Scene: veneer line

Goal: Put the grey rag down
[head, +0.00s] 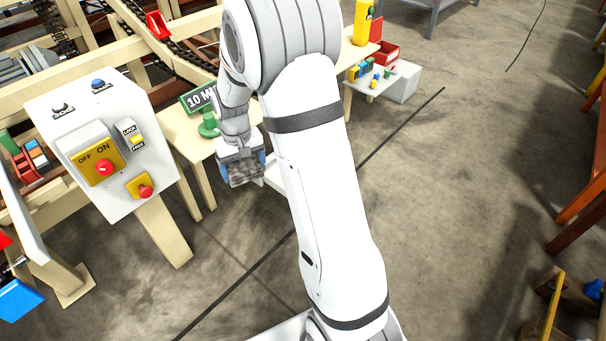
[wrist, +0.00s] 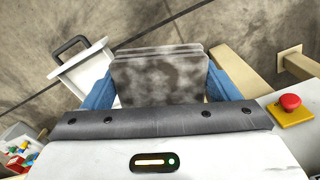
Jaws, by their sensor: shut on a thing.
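The grey rag (head: 244,172) is a mottled, folded pad in my gripper (head: 241,168), in the middle left of the head view. In the wrist view the rag (wrist: 160,78) stands between the two blue fingers of my gripper (wrist: 158,88), which are shut on it from both sides. In the head view the rag hangs in the air in front of a cream table (head: 182,130), to the right of the control panel. My own arm hides part of the table and whatever lies behind it.
A white control panel (head: 70,105) with a red stop button (head: 145,191) stands to the left. A green "10 MIN" sign (head: 199,98) is on the table. A low white stand (head: 405,86) holds small coloured items beside a red bin (head: 384,54).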

